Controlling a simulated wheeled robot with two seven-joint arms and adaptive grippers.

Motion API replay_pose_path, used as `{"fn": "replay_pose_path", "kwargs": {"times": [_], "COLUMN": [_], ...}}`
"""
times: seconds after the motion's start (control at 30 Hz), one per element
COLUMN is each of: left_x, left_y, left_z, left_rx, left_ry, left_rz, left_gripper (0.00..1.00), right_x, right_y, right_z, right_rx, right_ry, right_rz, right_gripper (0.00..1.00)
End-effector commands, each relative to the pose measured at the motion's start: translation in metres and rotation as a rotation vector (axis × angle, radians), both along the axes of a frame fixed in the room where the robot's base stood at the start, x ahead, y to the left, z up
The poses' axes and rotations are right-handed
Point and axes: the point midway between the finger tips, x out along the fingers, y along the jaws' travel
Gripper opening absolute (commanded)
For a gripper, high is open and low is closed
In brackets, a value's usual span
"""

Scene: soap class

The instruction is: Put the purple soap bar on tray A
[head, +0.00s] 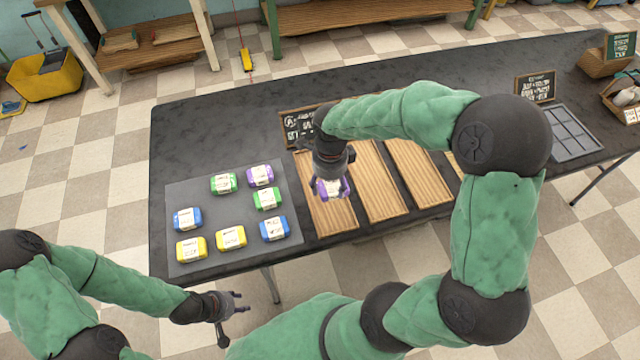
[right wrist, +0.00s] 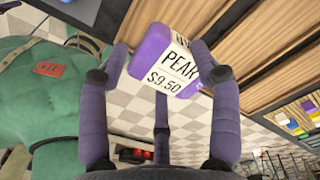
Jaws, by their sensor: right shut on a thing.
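My right gripper (head: 333,182) is shut on a purple soap bar (head: 331,188) with a white label. It is over the leftmost wooden tray (head: 327,219), behind which stands a dark sign (head: 299,126) marked A. I cannot tell whether the bar touches the tray. Another purple bar (head: 261,175) lies on the grey mat. My left gripper (head: 237,303) is open and empty in front of the table's near edge.
The grey mat (head: 182,263) also holds green, blue and yellow bars. More wooden trays (head: 377,190) lie to the right of the first, partly hidden by my right arm. A dark divided tray (head: 572,133), a sign (head: 535,87) and baskets stand at the far right.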

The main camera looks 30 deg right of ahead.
Motion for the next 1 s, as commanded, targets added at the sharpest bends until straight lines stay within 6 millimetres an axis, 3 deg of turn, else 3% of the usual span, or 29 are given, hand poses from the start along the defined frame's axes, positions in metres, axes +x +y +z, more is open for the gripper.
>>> {"fn": "replay_pose_path", "kwargs": {"times": [0.13, 0.4, 0.67, 0.9, 1.0], "left_x": [0.000, 0.000, 0.000, 0.000, 0.000], "left_y": [0.000, 0.000, 0.000, 0.000, 0.000], "left_z": [-0.011, -0.027, -0.031, -0.042, -0.043], "left_rx": [0.000, 0.000, 0.000, 0.000, 0.000], "left_ry": [0.000, 0.000, 0.000, -0.001, 0.000], "left_rz": [0.000, 0.000, 0.000, 0.000, 0.000], "left_gripper": [0.40, 0.40, 0.40, 0.40, 0.40], "right_x": [0.029, 0.062, 0.073, 0.075, 0.075], "right_y": [-0.006, -0.013, -0.015, -0.016, -0.016], "right_z": [-0.016, -0.058, -0.069, -0.099, -0.103], "right_rx": [0.000, 0.000, -0.001, 0.000, 0.001], "right_ry": [0.002, 0.001, -0.001, 0.002, -0.001], "right_rz": [-0.001, 0.000, 0.000, 0.000, -0.001], "right_gripper": [0.15, 0.15, 0.15, 0.15, 0.15]}}
